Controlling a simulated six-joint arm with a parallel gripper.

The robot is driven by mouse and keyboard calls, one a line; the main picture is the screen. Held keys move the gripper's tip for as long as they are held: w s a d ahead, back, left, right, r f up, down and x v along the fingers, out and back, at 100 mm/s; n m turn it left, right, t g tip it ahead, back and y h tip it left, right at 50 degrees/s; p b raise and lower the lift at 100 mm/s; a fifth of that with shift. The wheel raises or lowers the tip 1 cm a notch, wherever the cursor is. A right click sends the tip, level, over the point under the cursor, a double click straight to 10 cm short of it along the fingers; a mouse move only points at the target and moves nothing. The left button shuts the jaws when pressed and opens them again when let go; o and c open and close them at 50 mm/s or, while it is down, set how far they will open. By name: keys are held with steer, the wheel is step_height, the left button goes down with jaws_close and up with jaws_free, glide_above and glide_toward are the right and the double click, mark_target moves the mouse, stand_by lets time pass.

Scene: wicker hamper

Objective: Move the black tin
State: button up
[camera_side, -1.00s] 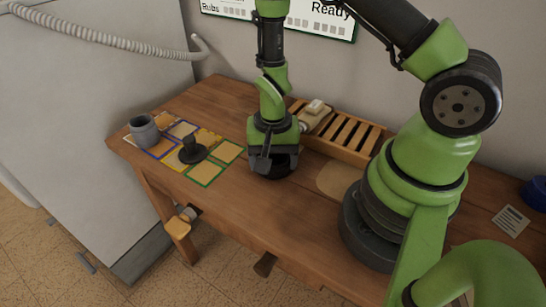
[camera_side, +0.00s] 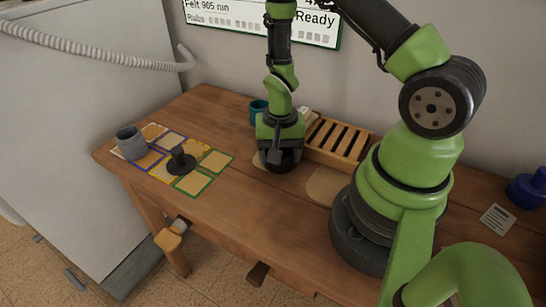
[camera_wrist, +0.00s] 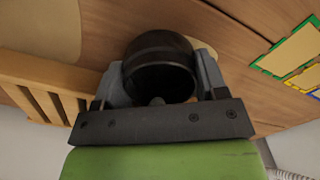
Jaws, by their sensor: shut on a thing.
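The black tin (camera_wrist: 150,48) is between the jaws of my gripper (camera_wrist: 160,85) in the wrist view, with its dark hollow opening facing the camera. My gripper (camera_side: 280,150) is shut on it. In the side view the black tin (camera_side: 281,163) shows as a dark round body below the fingers, low over the wooden table, partly hidden by the gripper. I cannot tell whether its base touches the table.
A grey mug (camera_side: 131,143) and a black stepped piece (camera_side: 180,161) stand on colour-framed cards at the left. A slatted wooden rack (camera_side: 340,140) is right of my gripper, a teal cup (camera_side: 257,109) behind it. A tan round patch (camera_side: 326,184) lies bare. The front table is clear.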

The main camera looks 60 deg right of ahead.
steer(key=shift+d, duration=0.1)
steer(key=o, duration=1.2)
step_height(320, 180, up, 10)
steer(key=shift+f, duration=0.1)
steer(key=s+a+r+n+t, duration=0.2)
steer(key=s+a+r, duration=0.1)
steer(key=r, duration=0.3)
steer(key=s+a+r+n+t+y, duration=0.1)
steer(key=s+a+r+n+t, duration=0.1)
steer(key=r, duration=0.5)
steer(key=s+a+r+n+t+y, duration=0.1)
steer(key=s+a+r+n+t, duration=0.2)
steer(key=r, duration=0.4)
steer(key=shift+s+a+r, duration=0.25)
steer(key=shift+s+a, duration=0.45)
steer(key=shift+s, duration=0.05)
